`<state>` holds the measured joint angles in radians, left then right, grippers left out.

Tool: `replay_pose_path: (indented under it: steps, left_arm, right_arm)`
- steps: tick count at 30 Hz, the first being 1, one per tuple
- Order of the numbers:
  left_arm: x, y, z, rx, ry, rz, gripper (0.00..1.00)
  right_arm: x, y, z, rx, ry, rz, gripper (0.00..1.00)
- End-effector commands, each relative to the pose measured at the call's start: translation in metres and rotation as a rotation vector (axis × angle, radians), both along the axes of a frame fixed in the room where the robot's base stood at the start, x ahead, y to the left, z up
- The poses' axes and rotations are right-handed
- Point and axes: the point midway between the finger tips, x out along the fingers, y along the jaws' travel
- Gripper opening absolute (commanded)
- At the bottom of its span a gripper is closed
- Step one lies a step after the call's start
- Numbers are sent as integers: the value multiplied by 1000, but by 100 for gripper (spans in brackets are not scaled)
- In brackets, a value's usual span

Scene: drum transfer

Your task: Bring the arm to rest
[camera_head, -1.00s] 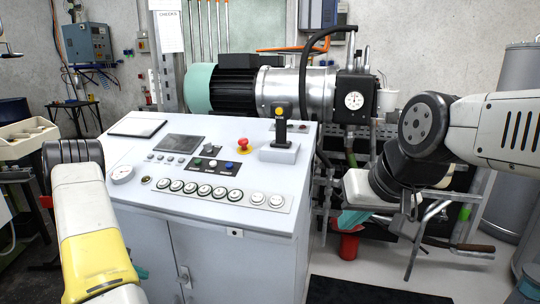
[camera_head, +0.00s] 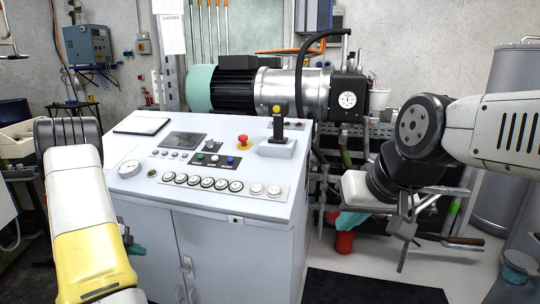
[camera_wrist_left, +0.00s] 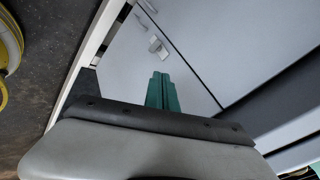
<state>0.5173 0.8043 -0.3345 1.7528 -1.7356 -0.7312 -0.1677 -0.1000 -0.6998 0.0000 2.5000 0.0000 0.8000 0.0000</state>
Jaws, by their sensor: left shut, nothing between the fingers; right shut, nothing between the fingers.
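My left arm comes in from the left edge in the head view, beside the control console. Its green fingertips (camera_head: 137,250) show just past the yellow and white forearm, low in front of the console door. In the left wrist view the green fingers of the left gripper (camera_wrist_left: 162,92) are together and empty, pointing toward the grey cabinet doors. My right arm reaches in from the right. Its teal fingers (camera_head: 350,221) hang below the white wrist, partly hidden by it, and look shut with nothing held.
The white console (camera_head: 225,213) with buttons and a joystick (camera_head: 279,125) stands between my arms. A dark mat (camera_head: 370,288) lies on the floor.

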Motion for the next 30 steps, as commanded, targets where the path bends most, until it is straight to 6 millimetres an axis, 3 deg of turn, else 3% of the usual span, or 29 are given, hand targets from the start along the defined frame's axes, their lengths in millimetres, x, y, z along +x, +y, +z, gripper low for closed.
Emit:
replay_pose_path:
  steps: [8, 11, 14, 18, 21, 25, 30]
  left_arm:
    - [42, -2, 100, 50, -121, 225, 0]
    - [51, -10, 154, 48, -175, 353, 0]
    - [48, -25, 213, 18, -220, 507, 0]
    - [21, -57, 279, -70, -236, 708, 0]
    - [-11, -88, 312, -158, -213, 832, 0]
    - [-65, -135, 338, -288, -140, 959, 0]
    - [-148, -208, 349, -464, 23, 1060, 0]
  right_arm:
    - [0, 0, 0, 0, 0, 0, 0]
    - [0, 0, 0, 0, 0, 0, 0]
    - [0, 0, 0, 0, 0, 0, 0]
    - [0, 0, 0, 0, 0, 0, 0]
    - [0, 0, 0, 0, 0, 0, 0]
    - [0, 0, 0, 0, 0, 0, 0]
    - [0, 0, 0, 0, 0, 0, 0]
